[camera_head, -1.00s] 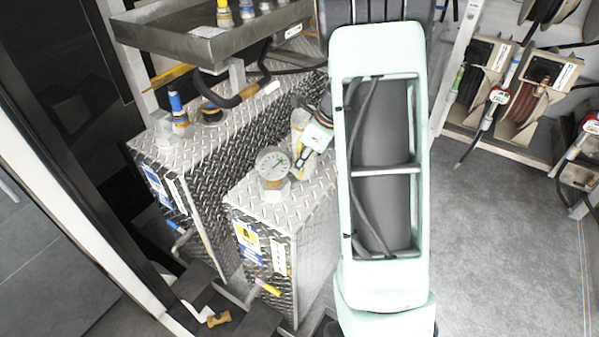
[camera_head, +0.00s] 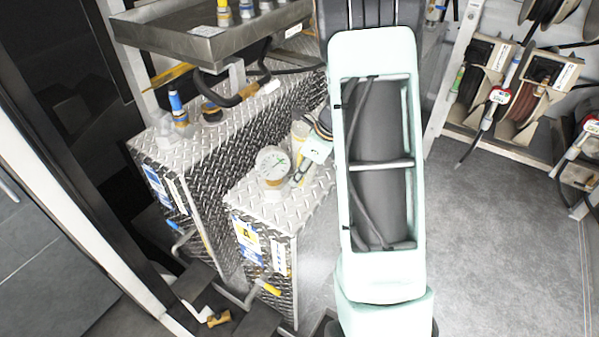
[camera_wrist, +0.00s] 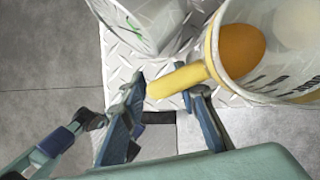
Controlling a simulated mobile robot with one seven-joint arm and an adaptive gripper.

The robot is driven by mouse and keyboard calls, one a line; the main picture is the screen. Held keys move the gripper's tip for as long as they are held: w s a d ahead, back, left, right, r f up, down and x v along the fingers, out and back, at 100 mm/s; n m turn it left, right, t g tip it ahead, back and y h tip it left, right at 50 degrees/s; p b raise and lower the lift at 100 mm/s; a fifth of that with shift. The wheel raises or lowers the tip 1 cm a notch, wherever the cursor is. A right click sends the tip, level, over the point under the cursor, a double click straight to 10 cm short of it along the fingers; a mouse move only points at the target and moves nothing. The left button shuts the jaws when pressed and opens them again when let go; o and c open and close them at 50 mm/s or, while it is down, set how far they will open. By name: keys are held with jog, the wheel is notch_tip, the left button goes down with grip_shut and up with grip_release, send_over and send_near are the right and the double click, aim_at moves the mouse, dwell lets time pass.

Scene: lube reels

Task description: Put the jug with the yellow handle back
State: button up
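The jug (camera_wrist: 285,85), pale and see-through with dark markings, fills the upper right of the wrist view. Its yellow handle (camera_wrist: 180,80) points left toward my gripper (camera_wrist: 167,88). My two fingers are apart, one on each side of the handle's free end. I cannot tell whether either finger touches it. An orange round shape (camera_wrist: 243,48) shows inside the jug. In the head view a pale yellowish part of the jug (camera_head: 299,130) shows on the nearer metal tank, behind my gripper (camera_head: 302,172); my arm hides some of this area.
Hose reels (camera_head: 525,100) are at right; the floor there is clear.

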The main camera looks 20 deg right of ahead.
jog(key=v, duration=1.2)
jog(key=shift+r, duration=0.2)
jog(key=shift+w+a, duration=0.1)
jog(key=shift+w, duration=0.05)
